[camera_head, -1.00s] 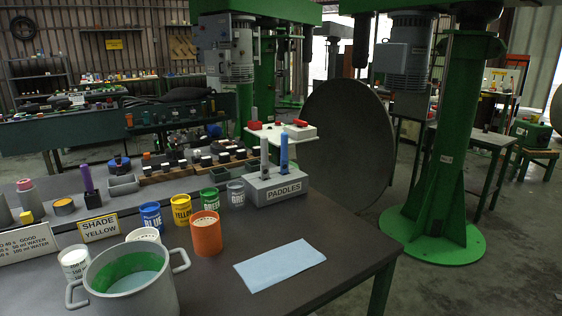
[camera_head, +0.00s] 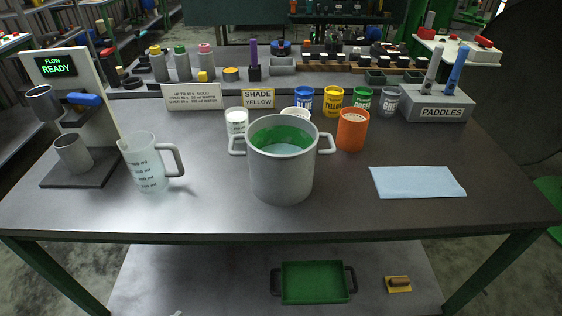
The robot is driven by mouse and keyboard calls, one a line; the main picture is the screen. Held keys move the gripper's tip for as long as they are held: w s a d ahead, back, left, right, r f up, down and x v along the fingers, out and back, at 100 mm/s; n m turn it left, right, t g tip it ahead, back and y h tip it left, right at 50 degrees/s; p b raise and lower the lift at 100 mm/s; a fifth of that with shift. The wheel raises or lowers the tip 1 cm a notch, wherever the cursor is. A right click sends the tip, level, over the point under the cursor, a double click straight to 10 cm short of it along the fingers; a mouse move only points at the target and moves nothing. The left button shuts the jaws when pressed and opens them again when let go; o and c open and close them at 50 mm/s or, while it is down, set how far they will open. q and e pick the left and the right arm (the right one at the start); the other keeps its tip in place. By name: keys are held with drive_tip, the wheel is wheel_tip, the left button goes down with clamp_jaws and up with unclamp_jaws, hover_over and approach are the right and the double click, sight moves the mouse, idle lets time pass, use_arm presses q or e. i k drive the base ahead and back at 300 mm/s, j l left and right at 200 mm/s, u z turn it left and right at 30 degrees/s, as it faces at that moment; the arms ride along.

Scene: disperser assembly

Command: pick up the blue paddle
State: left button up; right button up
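The blue paddle (camera_head: 457,68) stands tilted in the grey paddle block (camera_head: 437,108) labelled PADDLES, at the table's back right. A grey paddle (camera_head: 433,70) stands just left of it in the same block. The lower ends of both are hidden inside the block. Neither of my grippers shows in the head view.
A grey pot (camera_head: 282,175) stands mid-table, with an orange cup (camera_head: 352,130) to its right and a clear jug (camera_head: 148,165) to its left. Small colour tins (camera_head: 333,101) line up left of the block. A blue cloth (camera_head: 417,182) lies in front of it.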

sight(454, 78)
drive_tip(key=l+z, duration=0.1)
drive_tip(key=z, duration=0.25)
drive_tip(key=l+z, duration=0.15)
drive_tip(key=z, duration=0.2)
drive_tip(key=l+z, duration=0.1)
drive_tip(key=z, duration=0.25)
drive_tip(key=i+l+z, duration=0.15)
drive_tip(key=l, duration=0.25)
drive_tip(key=i+l+z, duration=0.1)
drive_tip(key=l, duration=0.25)
drive_tip(key=i+l+z, duration=1.05)
drive_tip(key=i+z, duration=0.15)
drive_tip(key=i, duration=0.25)
drive_tip(key=i+u, duration=0.4)
drive_tip(key=i+l+u, duration=0.15)
drive_tip(key=i+u, duration=0.2)
drive_tip(key=i, duration=0.15)
drive_tip(key=i+u, duration=0.2)
drive_tip(key=u, duration=0.2)
drive_tip(key=i+u, duration=0.2)
drive_tip(key=u, duration=0.15)
drive_tip(key=i+l+u, duration=0.1)
drive_tip(key=u, duration=0.3)
drive_tip(key=i, duration=0.05)
